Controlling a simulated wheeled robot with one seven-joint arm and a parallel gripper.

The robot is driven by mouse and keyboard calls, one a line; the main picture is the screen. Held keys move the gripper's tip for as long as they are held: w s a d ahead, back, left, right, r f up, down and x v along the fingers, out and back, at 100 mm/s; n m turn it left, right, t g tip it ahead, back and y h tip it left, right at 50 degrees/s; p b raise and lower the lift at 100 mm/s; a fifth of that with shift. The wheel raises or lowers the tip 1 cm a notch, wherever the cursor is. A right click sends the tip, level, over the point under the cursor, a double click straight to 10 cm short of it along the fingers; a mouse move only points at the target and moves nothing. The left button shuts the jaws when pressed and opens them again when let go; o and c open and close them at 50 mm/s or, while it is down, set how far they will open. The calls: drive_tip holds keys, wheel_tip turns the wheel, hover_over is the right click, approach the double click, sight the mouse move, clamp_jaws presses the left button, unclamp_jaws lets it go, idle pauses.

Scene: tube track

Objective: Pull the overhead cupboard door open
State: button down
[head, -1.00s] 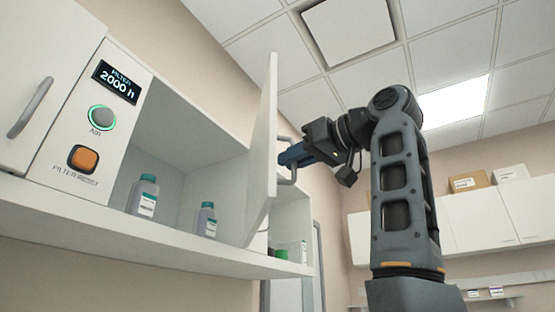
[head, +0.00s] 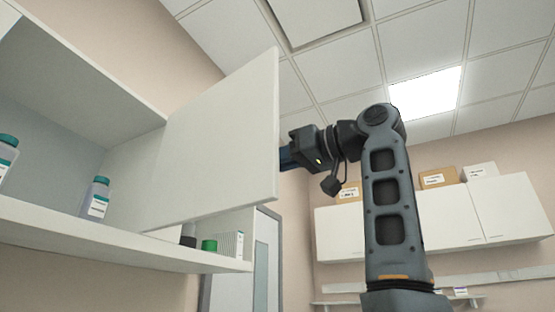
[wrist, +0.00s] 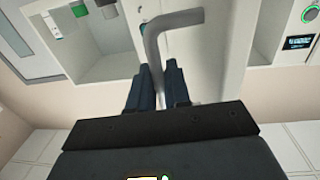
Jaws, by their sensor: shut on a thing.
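The white overhead cupboard door (head: 225,140) stands swung out from the open cupboard in the head view. Its inner face is towards the camera, and it hides the handle there. In the wrist view the grey bar handle (wrist: 155,48) runs down between the fingers of my gripper (wrist: 158,82). My gripper is shut on this handle, on the door's far side as the head camera sees it. In the head view only a bit of the gripper's dark blue body shows past the door's edge.
Bottles (head: 97,198) stand on the open cupboard shelf (head: 120,240). A green-capped item (head: 209,245) sits near the shelf's right end. White wall cupboards (head: 450,218) with cardboard boxes (head: 438,178) on top are at the back right.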

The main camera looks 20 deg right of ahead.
drive_tip(key=shift+w+d, duration=0.15)
drive_tip(key=shift+w, duration=0.05)
drive_tip(key=c, duration=1.3)
unclamp_jaws()
drive_tip(key=b+v, duration=0.2)
drive_tip(key=v, duration=0.5)
drive_tip(key=shift+s+d, duration=0.25)
drive_tip(key=shift+s, duration=0.05)
